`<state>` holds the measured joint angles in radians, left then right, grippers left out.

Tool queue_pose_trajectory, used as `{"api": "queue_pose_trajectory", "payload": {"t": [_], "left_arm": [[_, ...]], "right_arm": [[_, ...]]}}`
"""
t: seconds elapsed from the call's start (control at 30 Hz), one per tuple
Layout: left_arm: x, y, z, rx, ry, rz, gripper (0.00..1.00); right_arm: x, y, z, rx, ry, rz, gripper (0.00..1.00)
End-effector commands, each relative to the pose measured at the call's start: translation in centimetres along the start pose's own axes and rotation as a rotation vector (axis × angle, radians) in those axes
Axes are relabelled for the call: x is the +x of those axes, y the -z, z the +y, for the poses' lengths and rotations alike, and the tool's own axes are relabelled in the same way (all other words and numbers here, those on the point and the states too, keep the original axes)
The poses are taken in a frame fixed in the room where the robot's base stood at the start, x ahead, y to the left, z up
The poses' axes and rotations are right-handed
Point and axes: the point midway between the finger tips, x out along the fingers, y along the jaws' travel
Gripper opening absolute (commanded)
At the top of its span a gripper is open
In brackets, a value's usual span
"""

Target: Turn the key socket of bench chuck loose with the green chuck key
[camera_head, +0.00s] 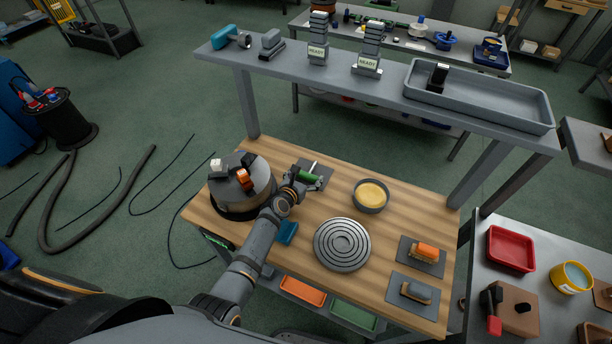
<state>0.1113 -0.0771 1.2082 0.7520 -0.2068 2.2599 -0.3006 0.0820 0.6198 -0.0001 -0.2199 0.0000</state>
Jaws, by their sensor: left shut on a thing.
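The bench chuck (240,184) is a grey drum with jaws on its top face, standing at the left end of the wooden bench. Its key socket cannot be made out. My left gripper (303,183) is right of the chuck, apart from it, and shut on the green chuck key (314,178). The key's green handle shows at the fingers, with a pale shank pointing to the back. It is at a dark mat (325,168); whether it touches the mat I cannot tell. My right gripper is not in view.
On the wooden bench (295,240) are a round ringed plate (342,245), a bowl with yellow contents (370,196), a blue block (287,232) and two brushes (426,252) on dark mats. A raised grey shelf (340,78) spans the back. A red tray (511,249) stands at right.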

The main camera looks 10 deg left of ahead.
Motion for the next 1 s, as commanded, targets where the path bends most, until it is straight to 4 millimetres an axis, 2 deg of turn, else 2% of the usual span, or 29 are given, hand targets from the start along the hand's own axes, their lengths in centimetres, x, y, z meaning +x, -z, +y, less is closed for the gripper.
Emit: {"api": "queue_pose_trajectory", "payload": {"t": [0.2,0.23,0.33,0.73,1.0], "left_arm": [[0.3,0.7,0.0,-0.001,-0.001,-0.001,0.21],[0.3,0.7,0.0,-0.001,-0.001,-0.001,0.85],[0.3,0.6,0.0,-0.001,0.0,-0.001,0.99],[0.1,0.6,0.0,-0.001,0.0,0.001,1.0],[-2.1,0.4,0.0,-0.001,0.0,0.001,1.0]], "right_arm": [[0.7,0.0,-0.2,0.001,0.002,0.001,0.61],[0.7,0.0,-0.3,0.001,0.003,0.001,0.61],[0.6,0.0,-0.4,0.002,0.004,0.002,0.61],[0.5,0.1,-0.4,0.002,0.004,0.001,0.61],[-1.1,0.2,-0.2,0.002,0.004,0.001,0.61]]}}
